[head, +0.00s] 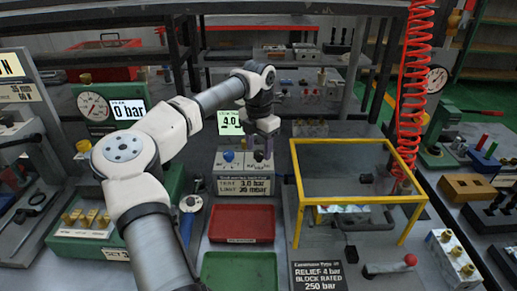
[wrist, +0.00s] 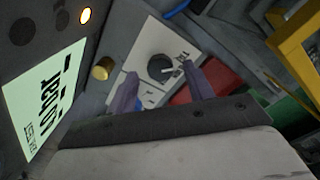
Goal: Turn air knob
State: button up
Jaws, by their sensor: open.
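A round dark knob (wrist: 160,68) with a pale pointer mark sits on a light panel (wrist: 148,42) in the wrist view. I take it as the air knob; the small print beside it is hard to read. My gripper (wrist: 163,88) is open and empty, its two purple fingers on either side of the knob's near side, without clear contact.
A lit display (head: 231,122) stands behind the box, and a brass fitting (wrist: 103,68) sits near the knob. A yellow frame (head: 297,190) rises close on the right. A red tray (head: 242,223) and a green tray (head: 238,270) lie in front.

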aim_at(259, 153)
notch_tip(259, 153, up, 13)
jog(key=b, duration=0.1)
jog(key=shift+f, duration=0.1)
dwell(0.4)
